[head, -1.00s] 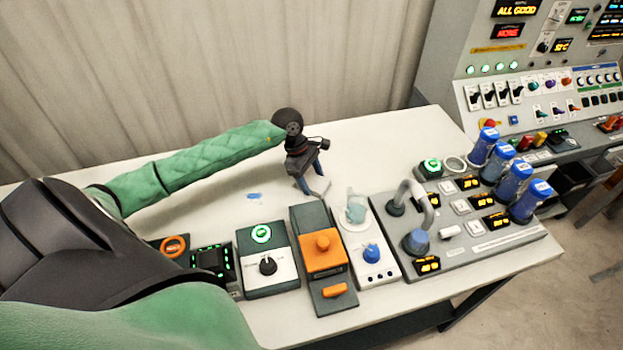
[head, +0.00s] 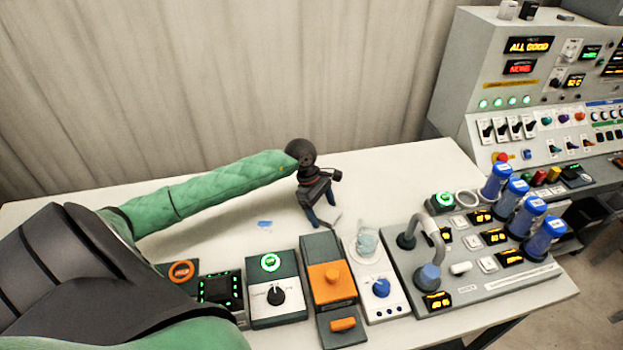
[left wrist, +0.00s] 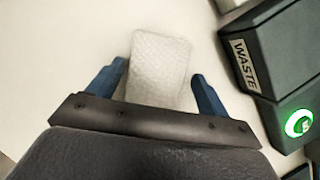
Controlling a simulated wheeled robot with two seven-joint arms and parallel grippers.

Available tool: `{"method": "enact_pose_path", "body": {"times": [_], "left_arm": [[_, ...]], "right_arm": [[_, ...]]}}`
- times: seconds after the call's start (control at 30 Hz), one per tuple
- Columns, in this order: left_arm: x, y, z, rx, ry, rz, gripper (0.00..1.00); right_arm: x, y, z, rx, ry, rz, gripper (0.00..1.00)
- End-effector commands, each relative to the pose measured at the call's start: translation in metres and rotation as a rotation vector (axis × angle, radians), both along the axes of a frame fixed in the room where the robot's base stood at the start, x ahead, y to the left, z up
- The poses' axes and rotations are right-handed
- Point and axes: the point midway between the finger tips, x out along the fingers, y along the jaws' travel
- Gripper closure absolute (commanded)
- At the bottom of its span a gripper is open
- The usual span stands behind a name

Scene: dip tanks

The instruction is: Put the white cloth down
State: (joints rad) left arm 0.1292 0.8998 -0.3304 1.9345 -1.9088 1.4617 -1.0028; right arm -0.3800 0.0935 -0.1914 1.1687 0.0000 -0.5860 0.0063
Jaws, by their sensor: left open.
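The white cloth (left wrist: 158,66) shows in the left wrist view as a small folded, textured pad over the pale tabletop, between and just beyond my left fingers. My left gripper (left wrist: 158,86) is open, with a blue finger on each side of the cloth and a visible gap to both. In the head view my left gripper (head: 322,217) points down at the table behind the row of devices. The cloth cannot be made out clearly there against the white top. My right gripper is not in view.
A dark box marked WASTE (left wrist: 268,65) with a lit green button stands to the right in the left wrist view. Several devices line the front of the table (head: 400,165), including an orange-topped unit (head: 330,283) and a grey rack with blue-capped tubes (head: 470,290). The table's back is clear.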

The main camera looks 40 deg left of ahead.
Motion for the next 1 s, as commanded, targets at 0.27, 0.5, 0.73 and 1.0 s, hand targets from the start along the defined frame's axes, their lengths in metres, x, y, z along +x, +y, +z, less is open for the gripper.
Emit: {"method": "enact_pose_path", "body": {"times": [0.27, 0.5, 0.73, 1.0], "left_arm": [[-0.002, 0.001, -0.001, 0.001, 0.006, 0.001, 0.16], [0.000, 0.006, 0.013, 0.001, -0.001, 0.003, 0.16], [0.000, 0.013, 0.028, 0.001, -0.003, 0.002, 0.16], [0.000, 0.025, 0.058, 0.002, -0.004, 0.002, 0.16]], "right_arm": [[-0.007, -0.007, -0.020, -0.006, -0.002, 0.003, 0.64], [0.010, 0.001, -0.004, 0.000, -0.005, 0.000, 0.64], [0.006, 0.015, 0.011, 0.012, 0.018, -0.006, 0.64], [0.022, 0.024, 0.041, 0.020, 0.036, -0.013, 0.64]]}}
